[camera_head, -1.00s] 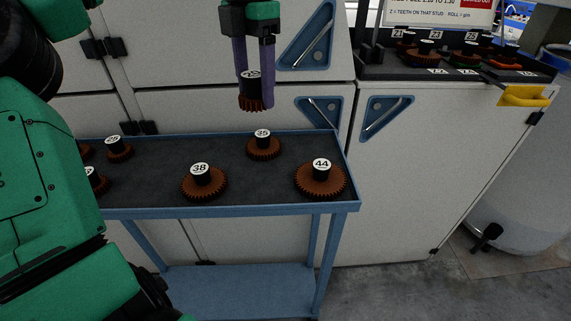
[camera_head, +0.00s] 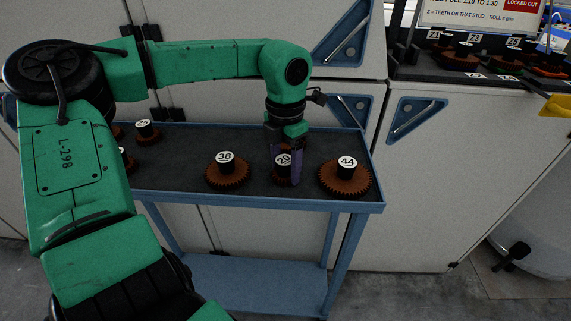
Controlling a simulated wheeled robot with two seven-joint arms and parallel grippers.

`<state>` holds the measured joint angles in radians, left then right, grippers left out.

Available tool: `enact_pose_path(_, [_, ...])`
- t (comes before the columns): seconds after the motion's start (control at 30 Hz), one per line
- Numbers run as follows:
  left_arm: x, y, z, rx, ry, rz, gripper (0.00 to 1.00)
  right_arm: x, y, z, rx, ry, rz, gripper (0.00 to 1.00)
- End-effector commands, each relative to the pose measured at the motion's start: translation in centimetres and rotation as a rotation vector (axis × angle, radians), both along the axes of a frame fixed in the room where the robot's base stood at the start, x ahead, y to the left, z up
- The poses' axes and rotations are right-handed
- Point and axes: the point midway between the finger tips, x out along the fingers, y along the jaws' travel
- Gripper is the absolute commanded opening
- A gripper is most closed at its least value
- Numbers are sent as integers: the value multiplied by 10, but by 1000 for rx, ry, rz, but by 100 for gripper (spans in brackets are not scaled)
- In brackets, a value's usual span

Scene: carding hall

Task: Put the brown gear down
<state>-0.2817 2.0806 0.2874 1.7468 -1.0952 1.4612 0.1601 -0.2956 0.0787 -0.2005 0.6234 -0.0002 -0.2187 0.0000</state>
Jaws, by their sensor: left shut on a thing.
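My left gripper (camera_head: 284,172) points down over the blue trolley and is shut on a small brown gear (camera_head: 283,180). The gear has a black hub with a white number label, perhaps 20, showing between the purple fingers. It is low, at or just above the dark top of the trolley (camera_head: 200,140), between the gear marked 38 (camera_head: 228,176) and the gear marked 44 (camera_head: 345,178). I cannot tell whether it touches the surface. The gear marked 35, seen earlier, is hidden behind my gripper. My right gripper is not in view.
More brown gears, one of them (camera_head: 146,135), stand at the trolley's left, partly behind my left arm. The blue trolley rim (camera_head: 250,202) runs close in front. White cabinets (camera_head: 440,190) stand behind. A dark rack (camera_head: 480,75) with numbered gears is at the upper right.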

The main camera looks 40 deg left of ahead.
Motion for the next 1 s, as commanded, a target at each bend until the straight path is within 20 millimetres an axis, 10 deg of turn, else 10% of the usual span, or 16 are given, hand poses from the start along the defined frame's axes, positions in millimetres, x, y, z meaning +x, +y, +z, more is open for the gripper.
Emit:
enact_pose_path(0.13, [0,0,0,1,-1,0,2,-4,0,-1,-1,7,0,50])
enact_pose_path(0.17, [0,0,0,1,-1,0,69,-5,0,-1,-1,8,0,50])
enact_pose_path(0.23, [0,0,1,0,-1,0,91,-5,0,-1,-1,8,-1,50])
enact_pose_path(0.63, [1,0,11,1,-3,1,91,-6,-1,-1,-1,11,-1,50])
enact_pose_path(1.0, [1,0,103,3,-3,1,91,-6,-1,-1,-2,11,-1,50])
